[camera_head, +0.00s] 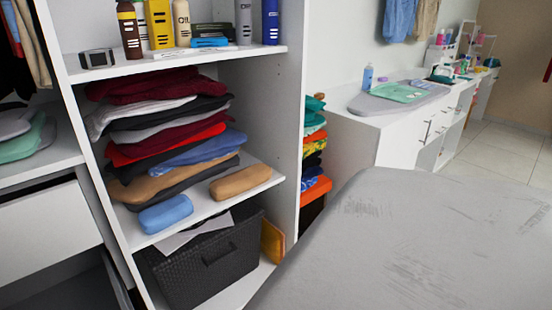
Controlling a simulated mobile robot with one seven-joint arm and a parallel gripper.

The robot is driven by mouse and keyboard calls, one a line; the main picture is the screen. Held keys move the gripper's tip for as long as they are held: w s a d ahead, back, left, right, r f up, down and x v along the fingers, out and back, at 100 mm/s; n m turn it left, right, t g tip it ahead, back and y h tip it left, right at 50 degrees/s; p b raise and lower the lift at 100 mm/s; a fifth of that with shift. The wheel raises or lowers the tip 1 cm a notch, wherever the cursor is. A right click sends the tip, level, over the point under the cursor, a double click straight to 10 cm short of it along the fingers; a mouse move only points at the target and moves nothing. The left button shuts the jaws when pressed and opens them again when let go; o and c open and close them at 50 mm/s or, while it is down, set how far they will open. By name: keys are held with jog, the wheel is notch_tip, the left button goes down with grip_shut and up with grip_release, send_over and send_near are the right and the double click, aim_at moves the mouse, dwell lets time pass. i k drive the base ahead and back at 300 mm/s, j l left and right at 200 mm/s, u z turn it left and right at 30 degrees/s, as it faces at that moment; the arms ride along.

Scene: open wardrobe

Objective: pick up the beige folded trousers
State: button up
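On the wardrobe's middle shelf (218,207) a tall stack of folded clothes holds a tan-beige folded piece (160,184) low down. It lies under blue and dark pieces and above a dark grey one. A separate tan-brown folded or rolled piece (240,182) lies at the shelf's front right, apart from the stack's front. I cannot tell which of these two is the trousers. Beige trousers (425,17) also hang on the far wall, beside blue ones. My gripper is not in view.
A blue rolled piece (165,213) lies at the shelf's front left. Bottles (181,23) stand on the shelf above; a black basket (212,262) sits below. A white upright (288,130) closes the right side. A scuffed grey surface (415,250) fills the lower right.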

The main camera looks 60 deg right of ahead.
aim_at(223, 189)
jog(key=z, duration=1.45)
jog(key=i+j+z, duration=0.4)
jog(key=j+z, duration=0.2)
jog(key=i+j+z, duration=0.15)
jog(key=j+z, duration=0.15)
